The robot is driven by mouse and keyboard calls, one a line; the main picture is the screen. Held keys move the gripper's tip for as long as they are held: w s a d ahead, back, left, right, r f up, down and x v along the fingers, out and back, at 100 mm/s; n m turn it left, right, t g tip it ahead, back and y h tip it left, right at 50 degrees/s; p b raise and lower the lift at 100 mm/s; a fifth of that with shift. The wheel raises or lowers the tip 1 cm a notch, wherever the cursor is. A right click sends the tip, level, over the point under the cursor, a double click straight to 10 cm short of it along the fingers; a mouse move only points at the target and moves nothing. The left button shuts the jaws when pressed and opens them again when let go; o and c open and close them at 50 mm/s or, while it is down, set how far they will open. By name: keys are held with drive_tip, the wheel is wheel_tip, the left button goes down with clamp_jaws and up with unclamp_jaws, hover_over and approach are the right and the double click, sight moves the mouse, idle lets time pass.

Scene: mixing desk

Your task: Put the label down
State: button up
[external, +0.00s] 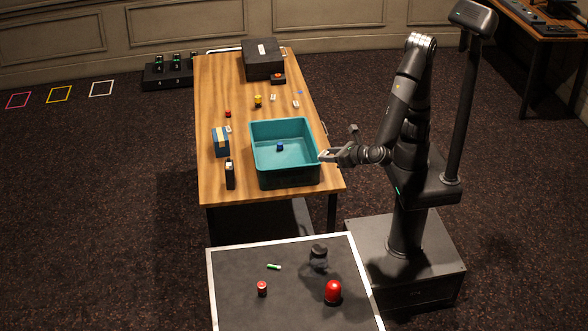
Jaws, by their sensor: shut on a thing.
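My gripper (326,156) is above the right rim of the teal bin (256,130), pointing left. It is shut on a small pale piece at its fingertips, which looks like the label (324,155). The piece is too small to make out any print. Other small white pieces (273,97) lie on the wooden table (212,80) behind the bin.
A blue block (280,146) lies in the bin. A blue-and-tan box (221,142) and a black upright item (230,174) stand left of it. A black box (263,59) is at the far end. A dark front table (230,300) holds a red dome (333,292).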

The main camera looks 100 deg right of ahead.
wheel_tip(320, 180, down, 24)
drive_tip(key=f, duration=0.1)
hover_over(334, 252)
wheel_tip(334, 252, down, 7)
drive_tip(key=shift+r, duration=0.1)
drive_tip(key=shift+f, duration=1.95)
drive_tip(key=o, duration=0.9)
drive_tip(key=shift+f, duration=0.1)
drive_tip(key=shift+o, duration=0.2)
